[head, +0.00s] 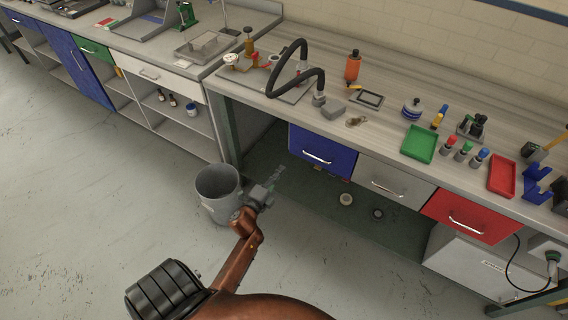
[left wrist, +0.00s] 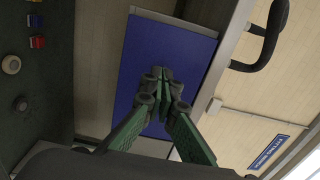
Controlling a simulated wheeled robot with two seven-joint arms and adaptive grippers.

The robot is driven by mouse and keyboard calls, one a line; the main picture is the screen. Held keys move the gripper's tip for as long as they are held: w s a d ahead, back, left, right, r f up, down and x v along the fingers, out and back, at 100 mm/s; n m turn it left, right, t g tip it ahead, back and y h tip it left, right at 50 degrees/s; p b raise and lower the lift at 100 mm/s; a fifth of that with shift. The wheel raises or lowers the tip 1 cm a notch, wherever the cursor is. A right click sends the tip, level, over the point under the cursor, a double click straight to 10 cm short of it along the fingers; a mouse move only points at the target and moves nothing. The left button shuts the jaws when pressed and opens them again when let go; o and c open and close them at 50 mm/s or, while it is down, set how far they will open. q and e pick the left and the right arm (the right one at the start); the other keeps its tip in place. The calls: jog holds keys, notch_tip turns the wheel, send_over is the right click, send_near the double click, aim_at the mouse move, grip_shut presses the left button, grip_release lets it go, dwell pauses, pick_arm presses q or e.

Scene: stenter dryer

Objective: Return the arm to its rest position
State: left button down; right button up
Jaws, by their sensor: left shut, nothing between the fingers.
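My left arm (head: 245,235), brown with a grey wrist, reaches forward from the bottom of the head view. My left gripper (head: 279,177) is shut and empty, in front of the workbench and below and left of the blue drawer (head: 322,156). In the left wrist view, the green-padded fingers come together at the tips (left wrist: 164,84), with nothing between them. The blue drawer front (left wrist: 140,60) lies behind them there. My right gripper is not in view.
A grey bin (head: 217,182) stands on the floor just left of my left gripper. The workbench edge (head: 340,134) runs above, with a grey drawer (head: 392,184) and a red drawer (head: 462,216) further right. Open floor (head: 90,190) spreads to the left.

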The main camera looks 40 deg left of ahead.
pick_arm(q)
jog(key=shift+s+d, duration=0.1)
jog(key=shift+s, duration=0.35)
